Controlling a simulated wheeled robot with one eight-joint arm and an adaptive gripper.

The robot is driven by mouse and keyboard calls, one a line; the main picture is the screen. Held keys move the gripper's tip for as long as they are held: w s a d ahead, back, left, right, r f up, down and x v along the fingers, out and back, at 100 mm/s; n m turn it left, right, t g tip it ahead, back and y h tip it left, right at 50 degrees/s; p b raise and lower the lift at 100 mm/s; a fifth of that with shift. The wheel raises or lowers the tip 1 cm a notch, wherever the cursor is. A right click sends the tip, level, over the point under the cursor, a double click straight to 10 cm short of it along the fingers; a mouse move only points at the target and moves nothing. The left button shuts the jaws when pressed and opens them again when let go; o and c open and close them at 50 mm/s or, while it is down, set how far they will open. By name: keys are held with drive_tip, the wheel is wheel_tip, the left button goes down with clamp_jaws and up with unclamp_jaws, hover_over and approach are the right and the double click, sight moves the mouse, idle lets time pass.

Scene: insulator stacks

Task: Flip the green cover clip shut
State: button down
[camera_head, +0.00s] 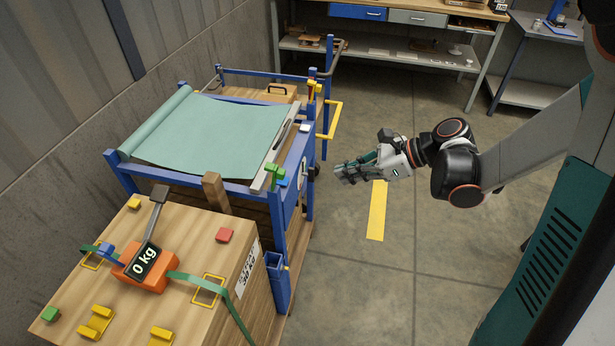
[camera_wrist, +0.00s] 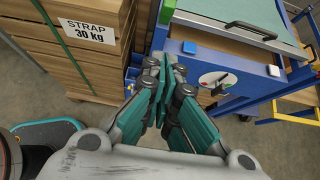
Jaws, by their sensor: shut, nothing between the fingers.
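The green clip (camera_head: 276,172) sits on the near right corner of the blue rack, beside the edge of the pale green cover sheet (camera_head: 205,130). Part of it seems to stand upright. In the wrist view a green upright piece (camera_wrist: 167,12) shows at the top, just left of the cover edge. My gripper (camera_head: 347,174) is shut and empty. It hangs in open air to the right of the rack, apart from the clip. In the wrist view my gripper's fingers (camera_wrist: 163,72) are together in front of the rack's side.
The floor right of the rack is clear.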

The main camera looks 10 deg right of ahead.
sight(274, 178)
drive_tip(key=a+r+b+x, duration=0.1)
drive_tip(key=b+x, duration=0.3)
drive_tip(key=x, duration=0.8)
drive_tip(key=shift+w+a+r, duration=0.4)
drive_tip(key=shift+a+r, duration=0.05)
drive_tip(key=shift+a, duration=0.05)
drive_tip(key=shift+r, duration=0.15)
drive_tip(key=shift+a+r+h+p, duration=0.15)
drive_tip(key=shift+a+h+p, duration=0.05)
drive_tip(key=shift+h+p, duration=0.2)
